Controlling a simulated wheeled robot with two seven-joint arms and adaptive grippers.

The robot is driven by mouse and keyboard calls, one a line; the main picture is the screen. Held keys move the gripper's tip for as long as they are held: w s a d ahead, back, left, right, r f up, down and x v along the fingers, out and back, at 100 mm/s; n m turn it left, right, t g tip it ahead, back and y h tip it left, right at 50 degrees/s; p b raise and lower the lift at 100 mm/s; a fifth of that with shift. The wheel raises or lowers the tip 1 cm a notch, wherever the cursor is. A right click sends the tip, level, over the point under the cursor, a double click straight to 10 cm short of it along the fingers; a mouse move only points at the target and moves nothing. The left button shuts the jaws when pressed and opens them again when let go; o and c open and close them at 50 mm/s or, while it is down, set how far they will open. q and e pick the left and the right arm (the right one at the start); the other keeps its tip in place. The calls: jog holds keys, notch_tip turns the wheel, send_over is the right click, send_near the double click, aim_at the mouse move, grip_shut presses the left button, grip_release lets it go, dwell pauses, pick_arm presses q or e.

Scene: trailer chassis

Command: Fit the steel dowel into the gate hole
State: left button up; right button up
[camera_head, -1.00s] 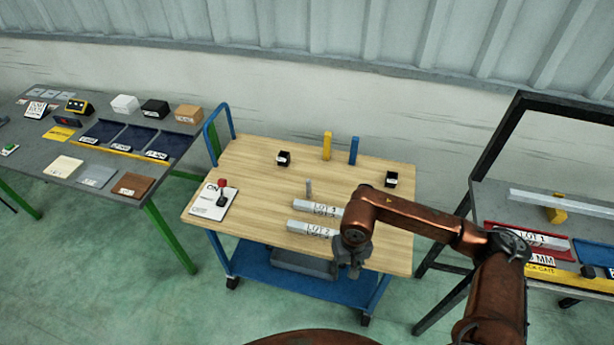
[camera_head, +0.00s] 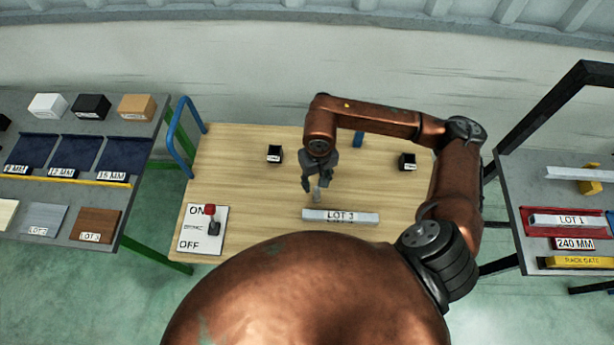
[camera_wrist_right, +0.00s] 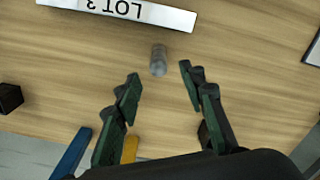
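The steel dowel (camera_head: 317,195) is a short grey pin standing upright on the wooden tabletop, just behind the bar labelled LOT 3 (camera_head: 340,216). In the right wrist view the dowel (camera_wrist_right: 158,60) appears ahead of the gap between my right fingertips, closer to the bar. My right gripper (camera_head: 318,180) is open and empty, pointing down above and around the dowel's area; its two dark green fingers (camera_wrist_right: 160,76) are spread apart. My left gripper is out of view. No gate hole can be made out.
Small black blocks stand at the back left (camera_head: 274,153) and right (camera_head: 407,161) of the wooden table. A blue post (camera_head: 358,138) and a yellow post (camera_wrist_right: 130,150) stand behind. An ON/OFF switch board (camera_head: 203,229) lies left. The right table has a yellow RACK GATE strip (camera_head: 578,262).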

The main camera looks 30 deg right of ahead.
aim_at(317, 193)
jog(key=shift+w+f, duration=0.1)
jog(key=shift+f, duration=0.2)
jog(key=f, duration=0.4)
jog(key=s+f, duration=0.1)
jog(key=f, duration=0.1)
jog(key=shift+p, duration=0.35)
jog(key=shift+w+f, duration=0.1)
jog(key=shift+f, duration=0.45)
jog(key=shift+c, duration=0.5)
grip_shut()
